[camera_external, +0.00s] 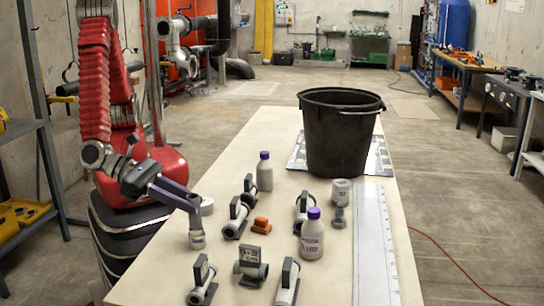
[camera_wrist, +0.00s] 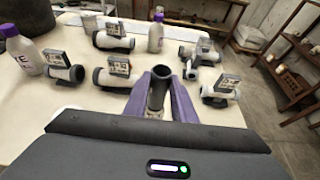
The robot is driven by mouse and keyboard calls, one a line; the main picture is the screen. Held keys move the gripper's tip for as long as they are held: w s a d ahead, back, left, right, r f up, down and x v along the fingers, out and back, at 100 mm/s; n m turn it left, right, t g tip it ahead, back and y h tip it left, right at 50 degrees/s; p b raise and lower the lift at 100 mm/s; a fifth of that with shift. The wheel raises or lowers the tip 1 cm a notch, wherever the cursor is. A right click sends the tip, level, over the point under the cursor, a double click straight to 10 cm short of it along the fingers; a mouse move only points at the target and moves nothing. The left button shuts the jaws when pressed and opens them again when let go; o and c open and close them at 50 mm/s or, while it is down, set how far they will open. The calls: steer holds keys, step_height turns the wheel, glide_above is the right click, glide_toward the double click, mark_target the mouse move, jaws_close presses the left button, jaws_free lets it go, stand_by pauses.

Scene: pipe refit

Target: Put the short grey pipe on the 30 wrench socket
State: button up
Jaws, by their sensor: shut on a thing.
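My gripper (camera_external: 194,207) has purple fingers and is low over the near left part of the table. It is shut on the short grey pipe (camera_external: 196,224), which is held upright. In the wrist view the pipe (camera_wrist: 158,92) shows between the purple fingers, with its dark open end up. A pale piece shows at the pipe's lower end, close to the table; I cannot tell if it is separate from the pipe or touching the tabletop. I cannot tell which piece is the 30 wrench socket; the labels are too small to read.
Several pipe pieces with upright label plates lie on the table (camera_external: 150,285), one (camera_external: 250,268) right of my gripper.

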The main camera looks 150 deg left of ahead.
steer(key=shift+f, duration=0.1)
steer(key=o, duration=1)
steer(key=v, duration=1.2)
steer(key=shift+a, duration=0.1)
